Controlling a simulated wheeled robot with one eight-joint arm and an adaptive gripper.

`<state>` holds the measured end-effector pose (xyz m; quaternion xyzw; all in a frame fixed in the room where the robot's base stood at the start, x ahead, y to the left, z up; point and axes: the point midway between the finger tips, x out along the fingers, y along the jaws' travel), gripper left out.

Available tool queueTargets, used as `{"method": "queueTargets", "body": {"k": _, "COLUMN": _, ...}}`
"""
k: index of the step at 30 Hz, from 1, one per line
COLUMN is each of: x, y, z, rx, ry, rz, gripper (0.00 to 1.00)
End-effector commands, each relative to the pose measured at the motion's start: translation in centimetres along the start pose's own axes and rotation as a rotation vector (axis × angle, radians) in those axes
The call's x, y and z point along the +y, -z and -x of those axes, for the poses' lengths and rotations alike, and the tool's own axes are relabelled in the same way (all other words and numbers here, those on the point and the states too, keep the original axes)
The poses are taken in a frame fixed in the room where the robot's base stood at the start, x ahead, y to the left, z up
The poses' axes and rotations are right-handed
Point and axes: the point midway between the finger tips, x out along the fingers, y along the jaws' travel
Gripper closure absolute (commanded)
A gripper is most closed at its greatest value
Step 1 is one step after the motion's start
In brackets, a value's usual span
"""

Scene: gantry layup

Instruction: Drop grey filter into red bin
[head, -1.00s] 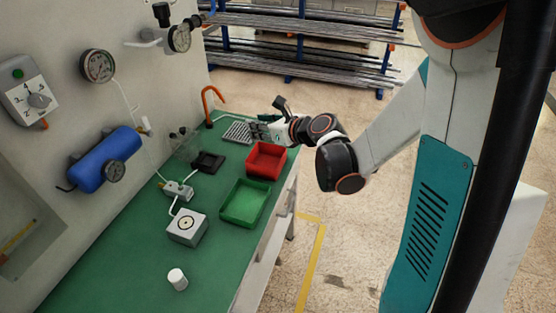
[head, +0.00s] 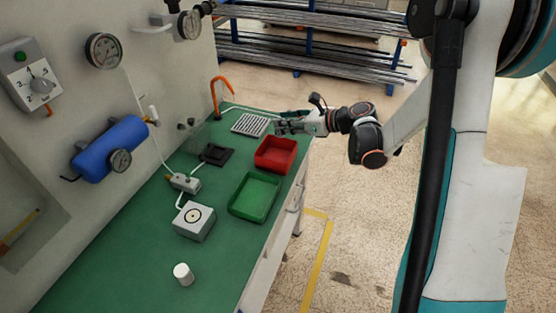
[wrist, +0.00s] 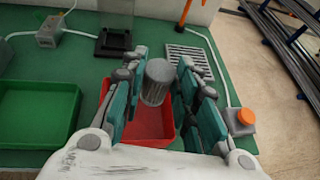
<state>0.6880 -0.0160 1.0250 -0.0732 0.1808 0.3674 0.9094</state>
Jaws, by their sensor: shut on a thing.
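A grey ribbed cylinder, the grey filter (wrist: 157,82), stands roughly upright between my fingers in the wrist view. My gripper (wrist: 158,76) is shut on it. The red bin (wrist: 150,126) shows below and behind the filter, partly hidden by my fingers. In the head view the red bin (head: 275,154) stands on the green bench, and my gripper (head: 288,127) is just beyond its back edge in the picture. The filter cannot be made out in the head view.
A green tray (head: 256,195) stands beside the red bin. A black stand (head: 217,154), a grey rack (head: 250,124), a grey box with a round mark (head: 194,221) and a white cylinder (head: 183,274) are on the bench. A box with an orange knob (wrist: 246,117) is right of my gripper.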

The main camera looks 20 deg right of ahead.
Motion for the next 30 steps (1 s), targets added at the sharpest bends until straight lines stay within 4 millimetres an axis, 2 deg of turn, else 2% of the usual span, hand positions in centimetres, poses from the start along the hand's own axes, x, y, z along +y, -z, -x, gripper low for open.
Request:
{"method": "queueTargets", "body": {"k": 3, "x": 0.0, "y": 1.1, "z": -0.4, "rx": 0.000, "ry": 0.000, "rz": 0.000, "gripper": 0.92}}
{"method": "queueTargets", "body": {"k": 12, "x": 0.0, "y": 1.2, "z": -0.5, "rx": 0.000, "ry": 0.001, "rz": 0.000, "gripper": 0.92}}
{"method": "queueTargets", "body": {"k": 13, "x": 0.0, "y": 1.2, "z": -0.5, "rx": 0.000, "ry": 0.001, "rz": 0.000, "gripper": 0.70}}
{"method": "queueTargets", "body": {"k": 16, "x": 0.0, "y": 1.2, "z": -0.5, "rx": 0.000, "ry": 0.001, "rz": 0.000, "gripper": 0.49}}
{"method": "queueTargets", "body": {"k": 26, "x": 0.0, "y": 1.2, "z": -0.4, "rx": 0.000, "ry": 0.001, "rz": 0.000, "gripper": 0.49}}
{"method": "queueTargets", "body": {"k": 30, "x": -0.1, "y": 1.2, "z": 0.6, "rx": 0.000, "ry": 0.004, "rz": -0.001, "gripper": 0.49}}
